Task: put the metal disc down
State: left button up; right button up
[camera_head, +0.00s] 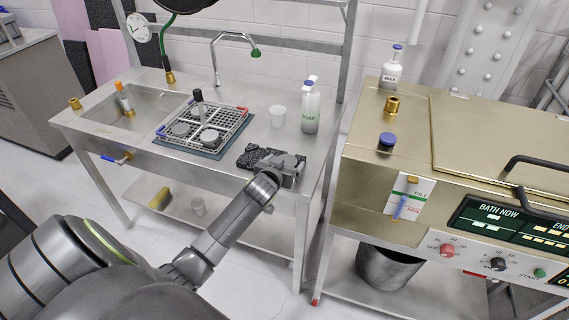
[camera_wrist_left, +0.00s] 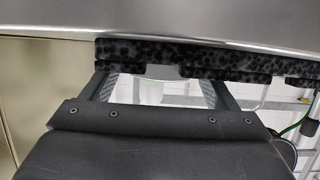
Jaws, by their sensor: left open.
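My left gripper (camera_head: 290,160) is at the front right of the steel bench, at a black speckled foam pad (camera_head: 256,154). In the left wrist view, my left gripper's fingers (camera_wrist_left: 158,88) stand apart, with the foam pad (camera_wrist_left: 205,58) across their tips. A small grey piece (camera_wrist_left: 162,72) shows at the pad's edge between the fingers; I cannot tell whether it is the metal disc. In the head view, round grey discs, one of them a metal disc (camera_head: 209,137), sit in the wire rack (camera_head: 244,111). My right gripper is not in view.
A sink (camera_head: 150,104) and a tap (camera_head: 215,62) are further left and back. The brass-coloured bath machine (camera_head: 360,150) stands right, beyond a gap.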

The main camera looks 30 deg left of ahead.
pick_arm(q)
jog(key=shift+b, duration=0.3)
jog(key=b+v, duration=0.1)
jog(key=v, duration=1.6)
jog(key=shift+r, duration=0.25)
jog(key=shift+s, duration=0.1)
